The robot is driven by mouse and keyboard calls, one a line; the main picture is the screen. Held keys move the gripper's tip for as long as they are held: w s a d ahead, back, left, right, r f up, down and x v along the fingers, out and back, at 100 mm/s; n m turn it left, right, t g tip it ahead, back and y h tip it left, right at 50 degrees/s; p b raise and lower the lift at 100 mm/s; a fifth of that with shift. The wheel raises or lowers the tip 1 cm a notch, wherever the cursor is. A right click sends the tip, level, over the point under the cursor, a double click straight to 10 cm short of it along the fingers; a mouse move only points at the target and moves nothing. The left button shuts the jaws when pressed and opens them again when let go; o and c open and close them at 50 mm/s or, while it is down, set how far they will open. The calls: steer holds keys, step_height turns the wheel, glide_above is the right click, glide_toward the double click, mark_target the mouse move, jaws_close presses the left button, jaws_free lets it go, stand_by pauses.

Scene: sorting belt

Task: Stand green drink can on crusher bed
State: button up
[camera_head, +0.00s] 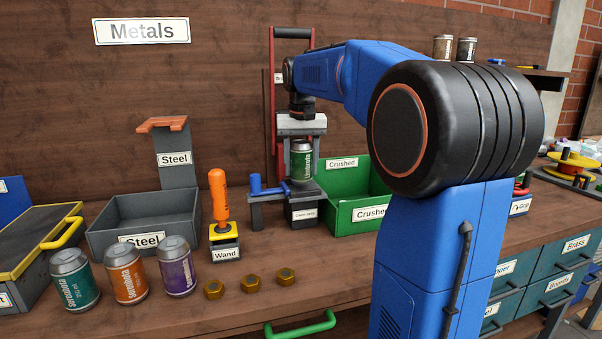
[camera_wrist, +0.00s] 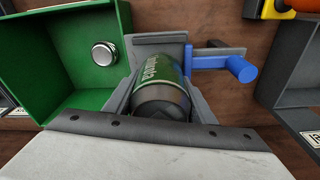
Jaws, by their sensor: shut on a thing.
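The green drink can (camera_head: 301,162) is upright between the jaws of my gripper (camera_head: 301,154). It also shows in the wrist view (camera_wrist: 160,92), with a grey finger on each side. The grey crusher bed (camera_head: 266,198), with a blue handle (camera_head: 268,188), is directly under the can. In the wrist view, the bed (camera_wrist: 160,42) shows behind the can and the blue handle (camera_wrist: 240,68) to its right. The can's base is at or just above the bed; contact cannot be told.
A green Crushed bin (camera_head: 345,190) stands right of the crusher; a silver disc (camera_wrist: 104,54) lies in it. Left are an orange-handled wand (camera_head: 219,195) and a grey Steel bin (camera_head: 130,215). Teal (camera_head: 74,279), orange (camera_head: 126,273) and purple (camera_head: 177,266) cans stand in front, beside brass nuts (camera_head: 250,284).

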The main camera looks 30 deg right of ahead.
mark_target(302, 158)
steer(key=shift+f, duration=1)
steer(key=shift+f, duration=0.1)
steer(key=o, duration=1)
steer(key=r, duration=0.4)
steer(key=s+r, duration=0.1)
steer(key=r, duration=0.7)
steer(key=shift+s+a+r, duration=0.1)
steer(key=shift+s+a, duration=0.05)
steer(key=shift+a, duration=0.2)
steer(key=shift+s, duration=0.1)
